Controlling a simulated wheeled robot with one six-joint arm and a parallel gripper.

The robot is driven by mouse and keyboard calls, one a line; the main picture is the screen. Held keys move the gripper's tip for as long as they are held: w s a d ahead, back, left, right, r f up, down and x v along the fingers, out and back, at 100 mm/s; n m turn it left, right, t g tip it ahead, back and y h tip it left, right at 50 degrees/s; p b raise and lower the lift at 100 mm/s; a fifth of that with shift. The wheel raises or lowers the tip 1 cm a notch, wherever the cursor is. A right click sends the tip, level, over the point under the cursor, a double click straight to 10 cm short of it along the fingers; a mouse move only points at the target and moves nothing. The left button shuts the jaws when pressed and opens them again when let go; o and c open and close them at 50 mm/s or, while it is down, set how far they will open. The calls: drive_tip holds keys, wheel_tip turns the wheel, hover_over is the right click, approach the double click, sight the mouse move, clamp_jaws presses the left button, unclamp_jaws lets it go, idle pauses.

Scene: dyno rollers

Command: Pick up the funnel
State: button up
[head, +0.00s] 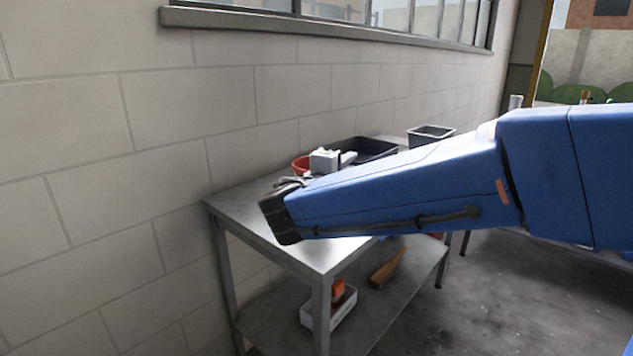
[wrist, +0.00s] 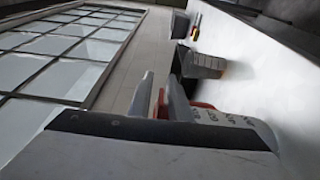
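A red, round-rimmed thing (head: 301,164), which may be the funnel, stands on the metal table near the wall in the head view, partly hidden by a pale grey part. In the wrist view a bit of red (wrist: 159,104) shows between and beside the fingers; its full shape is hidden. My gripper (wrist: 161,82) is open, its two pale fingers apart with a gap between them. I see nothing held. In the head view my blue arm reaches over the table and hides much of its top.
The metal table (head: 245,207) stands along the block wall, below a window. A black tray (head: 366,147) and a grey bin (head: 431,132) lie farther back. A pale thing with lettering (wrist: 240,125) is close beside my fingers. The lower shelf holds a white box (head: 342,306) and a brush (head: 388,267).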

clamp_jaws()
